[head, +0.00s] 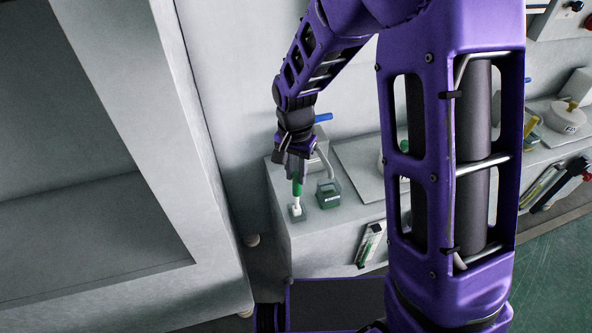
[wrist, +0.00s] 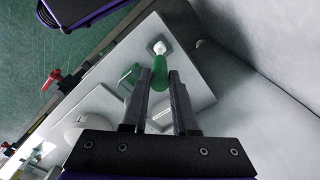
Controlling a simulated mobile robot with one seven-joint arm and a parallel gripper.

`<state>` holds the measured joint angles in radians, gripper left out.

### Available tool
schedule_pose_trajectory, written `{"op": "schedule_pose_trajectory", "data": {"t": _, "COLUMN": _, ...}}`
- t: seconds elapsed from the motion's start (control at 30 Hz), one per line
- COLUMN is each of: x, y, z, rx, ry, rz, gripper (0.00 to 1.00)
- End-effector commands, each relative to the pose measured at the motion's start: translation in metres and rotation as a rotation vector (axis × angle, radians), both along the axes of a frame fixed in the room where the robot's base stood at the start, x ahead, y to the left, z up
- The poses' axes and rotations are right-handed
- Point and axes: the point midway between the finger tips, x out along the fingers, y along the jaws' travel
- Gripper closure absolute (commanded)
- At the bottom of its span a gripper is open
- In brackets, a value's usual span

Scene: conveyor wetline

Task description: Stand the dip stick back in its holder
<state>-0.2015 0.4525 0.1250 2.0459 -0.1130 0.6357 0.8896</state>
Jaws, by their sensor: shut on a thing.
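The dip stick has a green handle (head: 297,187) and a white lower part. It hangs about upright from my gripper (head: 297,168), whose fingers are shut on the green handle. The holder (head: 297,214) is a small grey block near the left front corner of the counter. The white end of the stick is at the holder; I cannot tell whether it is inside or just above. In the wrist view the green handle (wrist: 160,72) sits between my gripper's fingertips (wrist: 161,78), with the white end over the dark square of the holder (wrist: 168,47).
A dark green labelled box (head: 328,195) stands just right of the holder on the grey counter (head: 300,243). A grey panel (head: 362,163) lies farther right, partly behind my arm. A large grey cabinet (head: 180,170) stands at the left, with a gap before the counter.

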Motion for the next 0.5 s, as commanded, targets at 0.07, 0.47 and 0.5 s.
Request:
{"op": "schedule_pose_trajectory", "data": {"t": 0.07, "x": -0.0001, "y": 0.0, "z": -0.0019, "rx": 0.0, "ry": 0.0, "rz": 0.0, "gripper": 1.0}}
{"op": "schedule_pose_trajectory", "data": {"t": 0.47, "x": 0.0, "y": -0.0001, "z": -0.0064, "rx": 0.0, "ry": 0.0, "rz": 0.0, "gripper": 0.44}}
{"op": "schedule_pose_trajectory", "data": {"t": 0.5, "x": 0.0, "y": -0.0001, "z": -0.0063, "rx": 0.0, "ry": 0.0, "rz": 0.0, "gripper": 0.38}}
